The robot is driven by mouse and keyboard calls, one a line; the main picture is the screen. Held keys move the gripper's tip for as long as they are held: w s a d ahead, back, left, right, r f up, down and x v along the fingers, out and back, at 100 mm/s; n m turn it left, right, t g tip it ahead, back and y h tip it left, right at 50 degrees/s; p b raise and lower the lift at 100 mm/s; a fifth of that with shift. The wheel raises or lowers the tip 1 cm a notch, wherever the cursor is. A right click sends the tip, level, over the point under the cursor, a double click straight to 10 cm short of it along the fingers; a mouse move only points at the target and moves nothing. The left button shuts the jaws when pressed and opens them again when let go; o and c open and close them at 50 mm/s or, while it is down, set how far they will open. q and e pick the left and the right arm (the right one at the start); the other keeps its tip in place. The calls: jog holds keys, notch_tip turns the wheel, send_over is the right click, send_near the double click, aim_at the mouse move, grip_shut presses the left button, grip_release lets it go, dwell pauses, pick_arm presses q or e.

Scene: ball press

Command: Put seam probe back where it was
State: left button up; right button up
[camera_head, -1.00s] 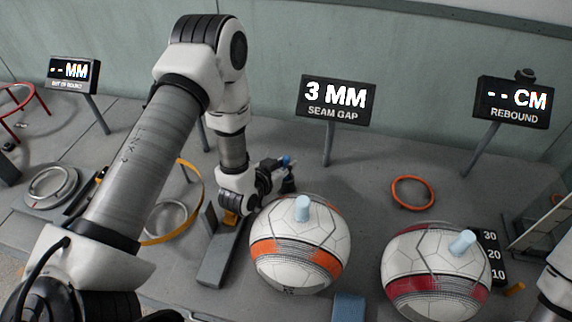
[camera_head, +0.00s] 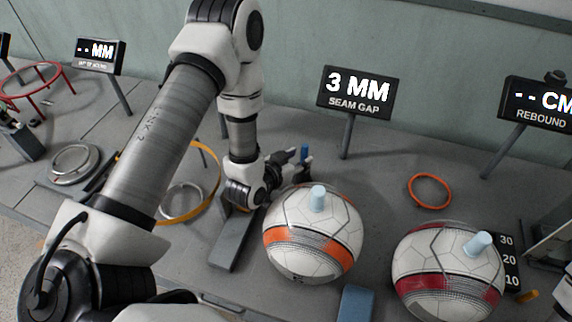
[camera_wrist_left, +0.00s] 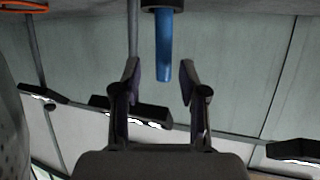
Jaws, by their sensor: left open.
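The seam probe has a blue handle (camera_head: 304,153) and stands upright behind the orange-banded ball. In the left wrist view, which looks upside down, the blue handle (camera_wrist_left: 164,50) comes out of a dark round base or holder (camera_wrist_left: 162,4). My left gripper (camera_head: 296,168) is open just left of the probe. In the wrist view, the free end of the handle shows between the two spread fingertips of my left gripper (camera_wrist_left: 158,78), with clear gaps on both sides. The probe's lower part is hidden behind the ball and the fingers. My right gripper is out of view.
The orange-banded ball (camera_head: 290,240) sits close in front of my left gripper. A red-banded ball (camera_head: 440,275) is at right. The seam gap sign (camera_head: 358,93) reads 3 MM. An orange ring (camera_head: 430,191) lies on clear table. A yellow hoop (camera_head: 216,180) stands behind my left arm.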

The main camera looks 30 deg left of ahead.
pick_arm(q)
jog(key=p+v, duration=0.1)
jog(key=v, duration=0.8)
jog(key=shift+p, duration=0.3)
